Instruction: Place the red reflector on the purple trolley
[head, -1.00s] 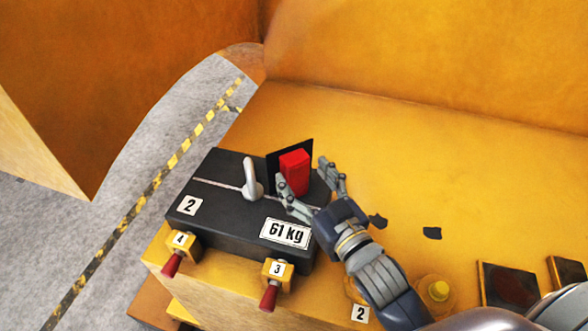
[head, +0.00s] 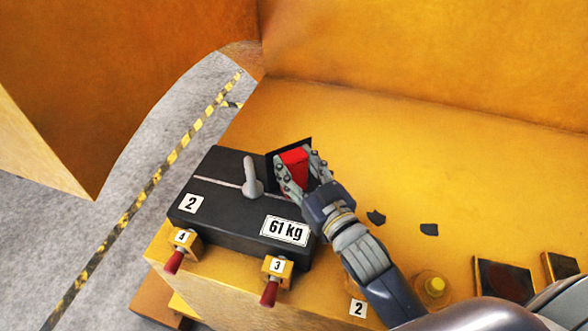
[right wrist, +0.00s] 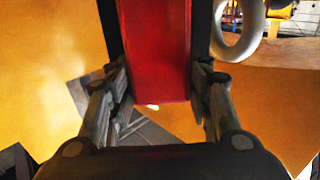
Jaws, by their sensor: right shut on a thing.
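The red reflector (head: 295,158) is a red block in front of a black plate (head: 301,144), at the back right end of a dark casting in the head view. My right gripper (head: 298,167) is shut on the red reflector, one finger on each side, and partly covers it. In the right wrist view the red reflector (right wrist: 158,55) fills the space between the fingers of my right gripper (right wrist: 160,85). Whether its base touches the casting is hidden. No purple trolley shows. My left gripper is not in view.
The dark casting (head: 225,215), labelled 2 and 61 kg, carries a grey lifting eye (head: 252,178) beside the reflector. Yellow clamps with red handles (head: 270,285) stand at its front. A yellow surface (head: 400,155) lies mostly bare to the right, rising to a wall behind.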

